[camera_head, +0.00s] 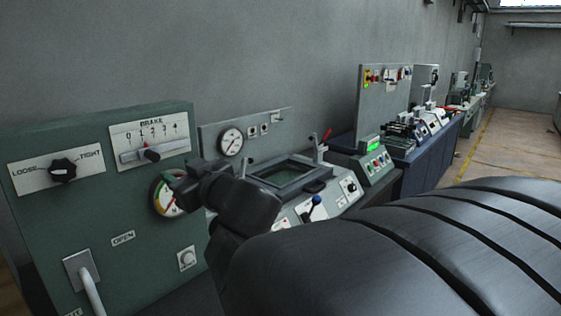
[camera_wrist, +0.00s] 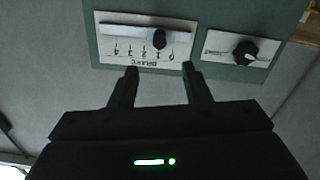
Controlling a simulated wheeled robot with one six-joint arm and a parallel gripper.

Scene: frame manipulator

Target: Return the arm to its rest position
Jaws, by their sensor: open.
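My gripper (camera_wrist: 159,67) is open in the wrist view, with two dark fingers apart and nothing between them. The fingertips point towards the brake panel (camera_wrist: 122,51), which appears upside down there. I cannot tell the exact gap to it. In the head view my dark arm (camera_head: 242,205) is bent in front of the green cabinet (camera_head: 110,215), its end beside a round gauge (camera_head: 163,197) and partly covering it. The brake slider (camera_head: 151,153) stands around 1 to 2. A loose/tight knob (camera_head: 63,170) is to its left.
A handle (camera_head: 92,290) juts from the cabinet's lower front. More benches (camera_head: 428,160) line the wall. Open floor (camera_head: 510,150) lies at the far right.

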